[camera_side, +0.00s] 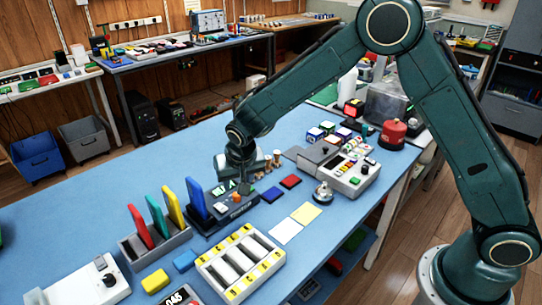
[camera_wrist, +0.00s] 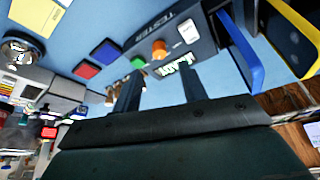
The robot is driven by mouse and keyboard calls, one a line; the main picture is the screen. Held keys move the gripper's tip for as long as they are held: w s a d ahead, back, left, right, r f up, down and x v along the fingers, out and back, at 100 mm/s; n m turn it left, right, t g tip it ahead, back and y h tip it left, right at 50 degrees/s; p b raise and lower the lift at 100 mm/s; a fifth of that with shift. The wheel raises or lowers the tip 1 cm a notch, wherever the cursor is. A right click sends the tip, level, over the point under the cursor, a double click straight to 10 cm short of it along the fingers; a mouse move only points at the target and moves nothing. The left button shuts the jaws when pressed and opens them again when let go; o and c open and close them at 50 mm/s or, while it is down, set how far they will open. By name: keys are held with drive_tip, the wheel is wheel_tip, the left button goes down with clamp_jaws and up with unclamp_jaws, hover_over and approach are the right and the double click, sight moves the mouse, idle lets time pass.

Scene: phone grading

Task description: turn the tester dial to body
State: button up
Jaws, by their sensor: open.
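The dark tester (camera_side: 226,211) lies on the blue table, with a blue phone (camera_side: 196,198) standing upright at its left end. In the wrist view the tester (camera_wrist: 168,27) shows its lettering, an orange dial (camera_wrist: 160,48), a green button (camera_wrist: 138,62), a white label (camera_wrist: 188,32) and a lit green display. The dial's setting is too small to read. My gripper (camera_wrist: 161,76) is open and empty, its two fingers pointing towards the dial and display. In the side view my gripper (camera_side: 240,178) is low over the tester's back; its fingertips and the dial cannot be made out clearly there.
A grey rack (camera_side: 158,243) with red, green and yellow phones stands left of the tester. A slotted yellow-edged tray (camera_side: 240,263) lies in front. Red and blue pads (camera_side: 271,194), a bell (camera_side: 322,194) and a white machine (camera_side: 346,172) are to the right.

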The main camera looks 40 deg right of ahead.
sight(237, 197)
drive_tip(key=shift+x, duration=3.35)
clamp_jaws()
